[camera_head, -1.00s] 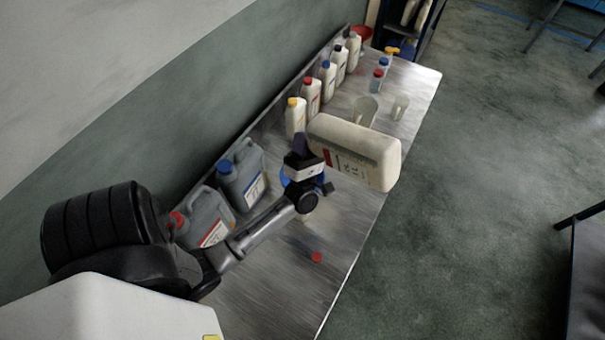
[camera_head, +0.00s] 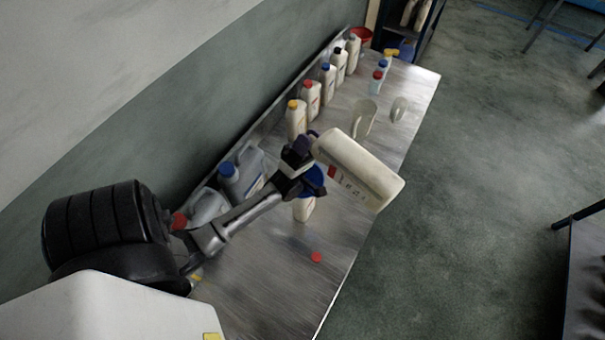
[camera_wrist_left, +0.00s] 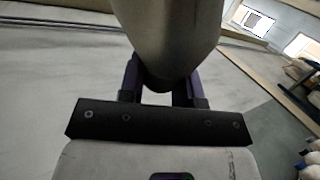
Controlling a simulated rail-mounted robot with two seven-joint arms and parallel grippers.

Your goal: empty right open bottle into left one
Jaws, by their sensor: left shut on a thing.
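My left gripper (camera_head: 311,146) is shut on a large cream bottle (camera_head: 362,172) with a red-and-white label. The bottle is strongly tilted, its lower right end hanging down, above the table (camera_head: 270,270). In the left wrist view the gripper (camera_wrist_left: 160,92) has its fingers on either side of the bottle's rounded body (camera_wrist_left: 170,35). A blue funnel (camera_head: 316,181) shows just below the gripper, partly hidden by it. A cream bottle (camera_head: 304,210) stands under the funnel. The held bottle's mouth is hidden, and no flow is visible. My right gripper is out of view.
A red cap (camera_head: 316,257) lies on the table. Grey jugs (camera_head: 247,172) stand at left, and several cream bottles (camera_head: 311,98) line the back edge. Pale measuring jugs (camera_head: 363,117) and small bottles stand toward the far end. The front of the table is mostly clear.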

